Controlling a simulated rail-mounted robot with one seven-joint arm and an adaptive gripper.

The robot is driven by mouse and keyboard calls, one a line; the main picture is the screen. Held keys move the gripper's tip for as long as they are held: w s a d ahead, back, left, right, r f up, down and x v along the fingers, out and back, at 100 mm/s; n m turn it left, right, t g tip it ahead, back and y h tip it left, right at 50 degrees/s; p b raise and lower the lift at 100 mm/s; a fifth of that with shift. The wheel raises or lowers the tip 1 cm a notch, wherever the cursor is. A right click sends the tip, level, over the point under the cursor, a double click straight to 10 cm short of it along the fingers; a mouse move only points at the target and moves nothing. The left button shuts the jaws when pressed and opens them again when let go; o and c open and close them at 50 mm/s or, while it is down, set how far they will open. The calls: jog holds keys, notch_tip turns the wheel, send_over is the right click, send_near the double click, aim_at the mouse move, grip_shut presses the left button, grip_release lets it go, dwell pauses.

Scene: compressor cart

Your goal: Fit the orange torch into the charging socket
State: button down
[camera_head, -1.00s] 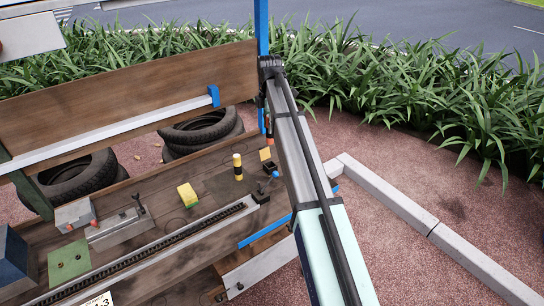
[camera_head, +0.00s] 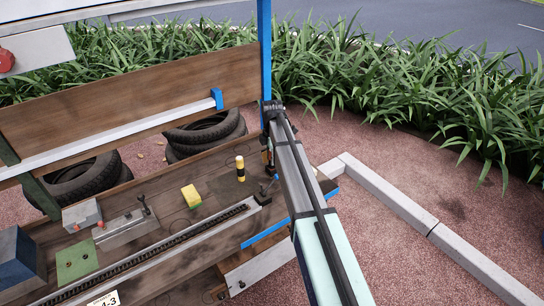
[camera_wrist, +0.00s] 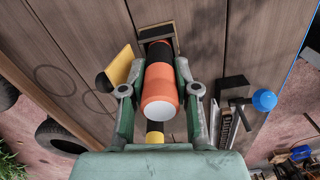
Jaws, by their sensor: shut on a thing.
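In the wrist view my gripper (camera_wrist: 160,88) is shut on the orange torch (camera_wrist: 161,90), one finger on each side. The torch has a white near end and a black section toward its far end. That far end points at a dark, square-rimmed socket (camera_wrist: 157,33) on the wooden board. I cannot tell whether the torch's tip is inside the socket or just in front of it. In the head view my arm hides the torch and the gripper.
A yellow plate (camera_wrist: 121,66) stands left of the torch, and a dark block (camera_wrist: 234,83) and a blue-knobbed lever (camera_wrist: 263,100) are to the right. A black-and-yellow cylinder (camera_head: 240,169) and a yellow block (camera_head: 191,196) stand on the wooden deck (camera_head: 215,180).

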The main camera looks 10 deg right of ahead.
jog(key=shift+f, duration=0.2)
jog(key=c, duration=1.1)
grip_release()
jog(key=shift+c, duration=0.2)
jog(key=shift+r, duration=0.1)
notch_tip(320, 180, up, 12)
jog(key=b, duration=0.2)
jog(key=shift+b, duration=0.35)
